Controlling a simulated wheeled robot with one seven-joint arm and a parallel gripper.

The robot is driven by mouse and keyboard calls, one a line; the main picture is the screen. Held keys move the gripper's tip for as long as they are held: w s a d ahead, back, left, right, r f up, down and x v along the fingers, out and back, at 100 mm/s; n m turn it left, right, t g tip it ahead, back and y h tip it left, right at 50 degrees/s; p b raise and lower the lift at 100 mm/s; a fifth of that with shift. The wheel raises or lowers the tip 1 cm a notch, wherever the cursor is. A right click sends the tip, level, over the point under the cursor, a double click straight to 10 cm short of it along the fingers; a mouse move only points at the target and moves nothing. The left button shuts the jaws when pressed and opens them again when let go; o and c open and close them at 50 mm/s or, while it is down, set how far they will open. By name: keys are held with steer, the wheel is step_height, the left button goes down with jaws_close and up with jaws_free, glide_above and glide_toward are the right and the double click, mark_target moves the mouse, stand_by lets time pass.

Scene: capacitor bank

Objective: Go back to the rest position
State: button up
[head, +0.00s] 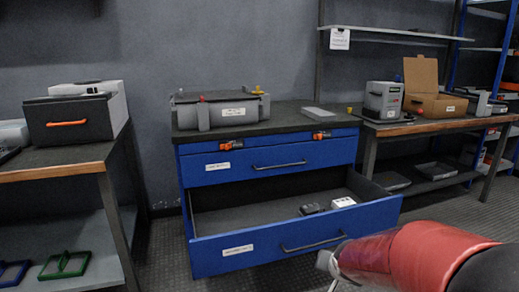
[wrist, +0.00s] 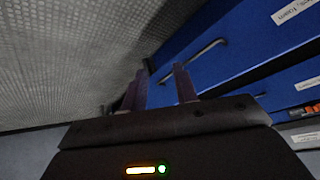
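My gripper (wrist: 160,85) shows in the wrist view with its two dark fingers apart and nothing between them. It is tilted, close to the blue drawer fronts and over the grey floor. In the head view my red arm reaches in at the lower right, in front of the drawer unit; the gripper itself is not clearly visible there. The lower blue drawer (head: 300,240) is pulled open, with a dark block (head: 311,208) and a white block (head: 343,202) inside. The upper blue drawer (head: 265,165) is shut.
A grey case (head: 218,108) lies on the drawer unit. The left bench (head: 60,172) holds a black box with an orange handle (head: 68,123). The right bench (head: 440,126) holds a grey device (head: 383,100) and an open cardboard box (head: 425,88). The open drawer juts into the floor space.

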steer(key=s+a+r+n+p, duration=0.1)
steer(key=s+r, duration=0.3)
steer(key=s, duration=0.3)
steer(key=s+a+r+n+g+p, duration=0.1)
steer(key=s+r, duration=0.3)
steer(key=s, duration=0.4)
steer(key=s+a+r+n+g+y+p, duration=0.1)
steer(key=s+r+n, duration=0.1)
steer(key=s+r, duration=0.3)
steer(key=s, duration=0.3)
steer(key=shift+s+a+n, duration=0.25)
steer(key=shift+a+n, duration=0.05)
steer(key=shift+a, duration=0.05)
steer(key=shift+r, duration=0.15)
